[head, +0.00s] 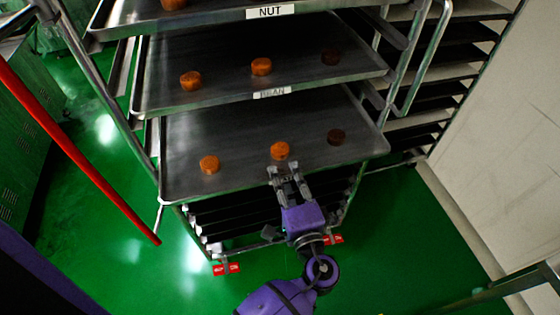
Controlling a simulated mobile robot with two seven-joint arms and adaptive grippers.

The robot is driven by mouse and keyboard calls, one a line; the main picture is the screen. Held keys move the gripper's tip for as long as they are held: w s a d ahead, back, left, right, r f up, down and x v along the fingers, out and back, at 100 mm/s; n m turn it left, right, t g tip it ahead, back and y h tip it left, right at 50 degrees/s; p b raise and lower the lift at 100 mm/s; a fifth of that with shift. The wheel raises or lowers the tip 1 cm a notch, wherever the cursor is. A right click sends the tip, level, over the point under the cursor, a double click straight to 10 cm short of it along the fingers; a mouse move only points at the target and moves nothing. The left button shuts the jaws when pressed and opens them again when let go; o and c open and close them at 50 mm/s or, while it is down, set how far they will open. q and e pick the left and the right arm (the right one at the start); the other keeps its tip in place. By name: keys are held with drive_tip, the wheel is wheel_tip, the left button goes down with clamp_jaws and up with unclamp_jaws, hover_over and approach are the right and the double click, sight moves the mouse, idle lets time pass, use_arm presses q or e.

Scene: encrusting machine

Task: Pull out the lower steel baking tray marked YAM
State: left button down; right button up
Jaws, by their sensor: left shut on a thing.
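The lower steel baking tray (233,134) is the lowest of three labelled trays in the rack. It is a grey sheet with a low rim, and three round cakes stand on it, two orange-brown and one dark. My left gripper (285,174) is at the middle of its front edge, shut on the rim. Its fingers cover most of the tray's label, so the word cannot be read in full. My right gripper is not in view.
A tray marked BEAN (215,62) and one marked NUT (215,12) sit above, with cakes on them. The metal rack (110,95) stands on red-marked casters. A red bar (75,152) slants at left. Green floor (420,240) is clear at front right; a pale wall (500,130) stands right.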

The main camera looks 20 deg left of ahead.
use_arm(q)
drive_tip(key=v, duration=0.5)
drive_tip(key=shift+s+d+b, duration=0.2)
drive_tip(key=shift+s+b, duration=0.1)
drive_tip(key=shift+b, duration=0.05)
drive_tip(key=shift+s+d, duration=0.4)
drive_tip(key=shift+s, duration=0.15)
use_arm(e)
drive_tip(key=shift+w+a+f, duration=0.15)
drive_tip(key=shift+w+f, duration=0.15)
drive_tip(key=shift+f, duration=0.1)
use_arm(q)
drive_tip(key=c, duration=1.6)
unclamp_jaws()
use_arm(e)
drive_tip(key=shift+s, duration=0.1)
use_arm(q)
drive_tip(key=shift+s, duration=0.1)
drive_tip(key=v, duration=0.7)
drive_tip(key=shift+s+d, duration=0.15)
drive_tip(key=shift+d, duration=0.05)
